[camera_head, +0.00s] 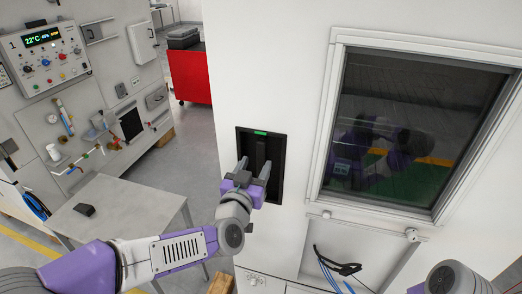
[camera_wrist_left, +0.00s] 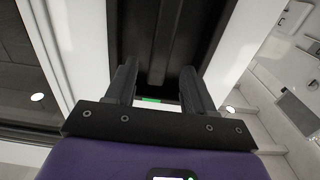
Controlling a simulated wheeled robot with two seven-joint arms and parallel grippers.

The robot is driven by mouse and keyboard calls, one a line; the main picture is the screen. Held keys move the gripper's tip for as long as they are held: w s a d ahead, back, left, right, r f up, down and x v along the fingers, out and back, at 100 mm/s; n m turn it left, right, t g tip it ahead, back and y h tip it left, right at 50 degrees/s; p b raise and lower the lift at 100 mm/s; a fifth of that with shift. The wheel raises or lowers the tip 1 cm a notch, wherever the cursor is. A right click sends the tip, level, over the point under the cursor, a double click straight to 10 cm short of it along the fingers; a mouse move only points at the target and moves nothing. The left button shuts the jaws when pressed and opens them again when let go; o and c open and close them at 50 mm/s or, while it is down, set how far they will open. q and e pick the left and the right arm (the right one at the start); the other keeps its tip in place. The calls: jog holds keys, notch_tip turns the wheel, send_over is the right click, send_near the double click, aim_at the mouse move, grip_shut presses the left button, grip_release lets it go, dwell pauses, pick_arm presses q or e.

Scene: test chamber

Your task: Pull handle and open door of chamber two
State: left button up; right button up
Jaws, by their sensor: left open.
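The chamber's white front (camera_head: 300,25) carries a black recessed handle panel (camera_head: 243,139) with a green light at its top. The dark upright handle bar (camera_head: 261,152) stands in the recess. My left gripper (camera_head: 254,167) is open, its two fingers pointing at the recess, one on each side of the bar's lower part. In the left wrist view the handle bar (camera_wrist_left: 166,35) runs between the spread fingers (camera_wrist_left: 158,70); contact cannot be told. The door looks shut. My right arm shows only at the lower right; its gripper is out of view.
A dark window (camera_head: 405,110) in a white frame is right of the handle. Below it is a recess with blue and black cables (camera_head: 335,266). A small grey table (camera_head: 125,208) and a control panel (camera_head: 45,58) are at left. A red cabinet (camera_head: 190,73) stands behind.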

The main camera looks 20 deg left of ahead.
aim_at(260, 156)
pick_arm(q)
jog(key=w, duration=0.5)
jog(key=shift+w+d+f, duration=0.1)
jog(key=shift+w, duration=0.3)
grip_shut()
